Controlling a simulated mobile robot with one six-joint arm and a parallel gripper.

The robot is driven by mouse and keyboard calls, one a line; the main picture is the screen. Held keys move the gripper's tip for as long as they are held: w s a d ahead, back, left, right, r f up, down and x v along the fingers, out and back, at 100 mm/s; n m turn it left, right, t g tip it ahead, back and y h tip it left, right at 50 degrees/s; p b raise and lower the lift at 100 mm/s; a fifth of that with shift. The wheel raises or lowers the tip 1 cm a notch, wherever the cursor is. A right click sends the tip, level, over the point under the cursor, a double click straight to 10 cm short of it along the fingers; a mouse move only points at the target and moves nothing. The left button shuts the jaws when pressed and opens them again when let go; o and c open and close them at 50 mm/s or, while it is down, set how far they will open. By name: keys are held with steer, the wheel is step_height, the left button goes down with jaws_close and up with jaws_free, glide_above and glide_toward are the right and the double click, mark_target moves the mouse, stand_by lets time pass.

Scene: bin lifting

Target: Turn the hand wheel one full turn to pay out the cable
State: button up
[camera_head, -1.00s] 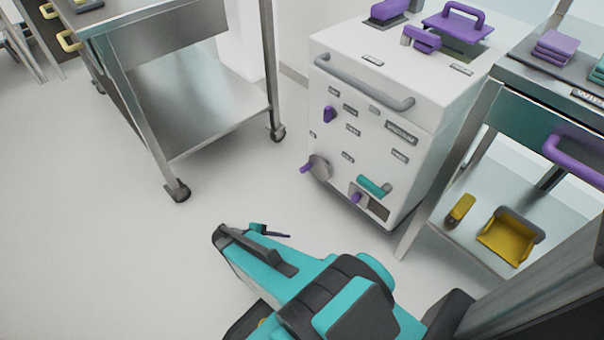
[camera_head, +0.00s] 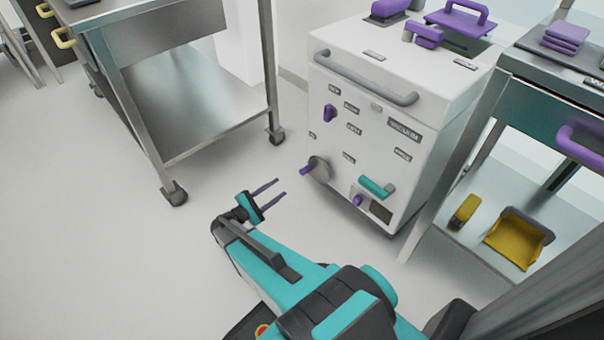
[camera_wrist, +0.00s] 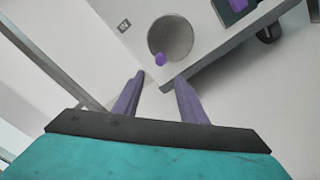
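The hand wheel (camera_head: 319,169) is a grey disc low on the front left of the white machine (camera_head: 352,174). A purple crank knob (camera_head: 306,170) sticks out from it. In the wrist view the wheel (camera_wrist: 176,36) is ahead of the fingers, with its knob (camera_wrist: 160,59) just beyond and between the fingertips. My gripper (camera_head: 272,191) has two purple fingers spread apart, pointing toward the wheel. In the wrist view my gripper (camera_wrist: 159,78) is open and empty, apart from the knob. No cable can be made out.
The white machine also carries a purple switch (camera_head: 330,113), a teal handle (camera_head: 377,187) and a grey bar handle (camera_head: 365,85). A steel cart (camera_head: 165,105) stands left and a bench (camera_head: 520,70) right. A yellow dustpan (camera_head: 515,238) lies at right. Floor before the machine is clear.

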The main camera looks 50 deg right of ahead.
mark_target(300, 173)
stand_by(0.3)
steer(key=shift+s+d+b, duration=0.15)
steer(key=shift+d+b, duration=0.55)
steer(key=shift+d, duration=1.6)
steer(key=shift+s+d+b, duration=0.2)
steer(key=shift+d+b, duration=0.5)
steer(key=shift+d, duration=1.55)
steer(key=shift+s+d+b, duration=0.15)
steer(key=shift+d+b, duration=0.55)
steer(key=shift+d, duration=1.6)
jaws_close()
steer(key=shift+d, duration=0.1)
